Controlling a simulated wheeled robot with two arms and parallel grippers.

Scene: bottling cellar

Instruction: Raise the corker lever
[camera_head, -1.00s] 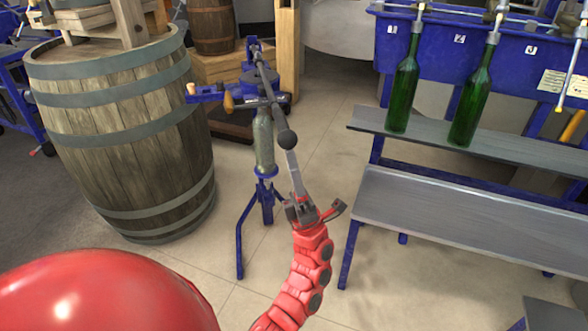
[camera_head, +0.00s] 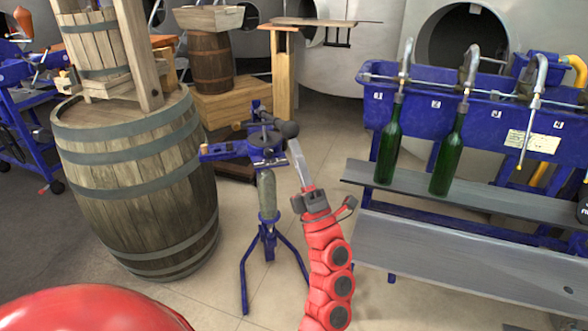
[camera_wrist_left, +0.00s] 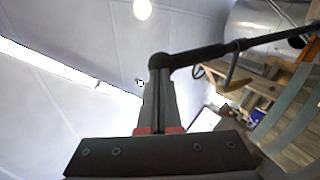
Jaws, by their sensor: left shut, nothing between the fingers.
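The corker (camera_head: 266,152) is a blue tripod stand with a green bottle (camera_head: 267,194) upright in it. In the left wrist view the lever (camera_wrist_left: 240,46) runs from the fingertips (camera_wrist_left: 160,75) up to the right. The knob seems to rest against the tips, but exact contact is hard to tell. My right gripper is out of view.
A large barrel (camera_head: 140,185) stands close left of the corker. At right are a grey bench (camera_head: 470,250) and a blue filler trough (camera_head: 450,108) with two green bottles (camera_head: 389,145) under its spouts. Open floor lies between corker and bench.

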